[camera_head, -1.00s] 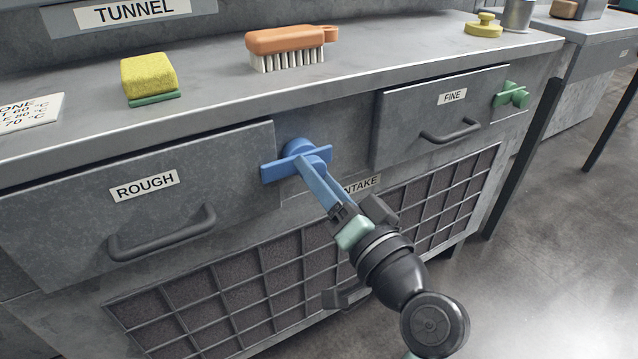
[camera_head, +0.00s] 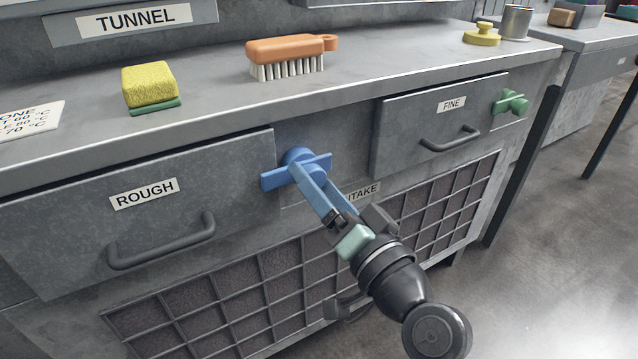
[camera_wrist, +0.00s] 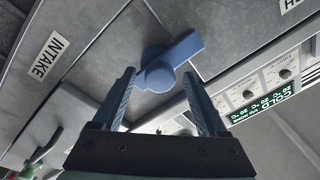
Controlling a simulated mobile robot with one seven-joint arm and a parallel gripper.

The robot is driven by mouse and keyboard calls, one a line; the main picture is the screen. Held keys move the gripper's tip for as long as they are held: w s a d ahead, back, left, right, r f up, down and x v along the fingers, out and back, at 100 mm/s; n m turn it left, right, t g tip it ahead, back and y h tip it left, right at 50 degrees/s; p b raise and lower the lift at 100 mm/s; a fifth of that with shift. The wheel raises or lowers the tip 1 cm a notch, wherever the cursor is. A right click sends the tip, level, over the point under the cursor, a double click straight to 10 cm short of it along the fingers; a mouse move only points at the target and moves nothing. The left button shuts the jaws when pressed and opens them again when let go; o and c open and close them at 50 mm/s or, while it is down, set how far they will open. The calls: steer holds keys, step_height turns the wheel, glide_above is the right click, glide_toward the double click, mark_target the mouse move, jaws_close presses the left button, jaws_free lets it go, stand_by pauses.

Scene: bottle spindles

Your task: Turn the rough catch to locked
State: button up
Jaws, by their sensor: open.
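The rough catch (camera_head: 270,180) is a blue round hub with a crossbar, set on the cabinet front at the right edge of the rough drawer (camera_head: 70,215). The bar's left end overlaps the drawer edge in the head view. In the wrist view the catch (camera_wrist: 182,50) shows its bar slanting up to the right across the panel seam. My gripper (camera_head: 308,174) is open, its blue fingers pointing at the catch. In the wrist view my gripper (camera_wrist: 160,74) has one fingertip on each side of the hub. I cannot tell whether they touch it.
The fine drawer (camera_head: 400,135) with its green catch (camera_head: 511,102) is to the right. A mesh intake grille (camera_head: 230,305) lies below. A yellow sponge (camera_head: 148,83), an orange brush (camera_head: 290,50) and a yellow knobbed piece (camera_head: 482,35) stand on the countertop above.

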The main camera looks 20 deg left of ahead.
steer(key=p+v, duration=0.3)
steer(key=v, duration=0.9)
steer(key=shift+s+d+p, duration=0.25)
steer(key=shift+d+p, duration=0.1)
steer(key=shift+p, duration=0.05)
